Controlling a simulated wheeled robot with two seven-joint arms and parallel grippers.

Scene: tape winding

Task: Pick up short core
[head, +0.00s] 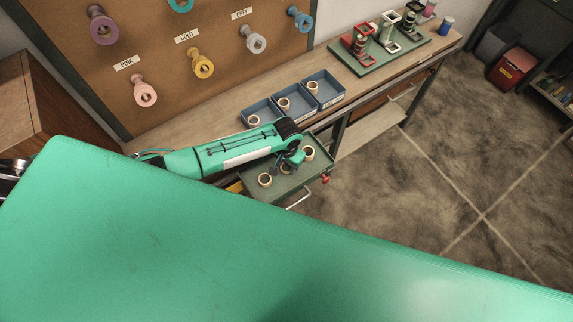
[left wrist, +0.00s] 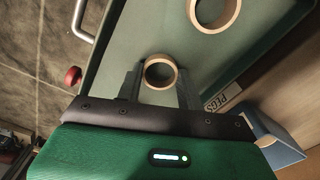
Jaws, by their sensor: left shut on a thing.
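My left gripper (head: 289,163) reaches down into a green tray-like drawer (head: 290,186) below the bench. In the left wrist view, the gripper (left wrist: 160,82) is shut on a short tan ring-shaped core (left wrist: 160,59), with a finger on each side of it. The core appears still low in the drawer; I cannot tell if it touches the floor. In the head view the gripper partly hides this core. Another tan core (head: 265,180) lies at the drawer's left, and one (head: 308,153) at its right. My right gripper is not in view.
Three blue bins (head: 322,98) stand on the bench, with tan cores in them. A green rack (head: 375,58) with colored parts stands farther right. Spools hang on the pegboard (head: 150,50). The drawer has a handle (head: 297,200) and a red knob (head: 325,179). Open floor lies to the right.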

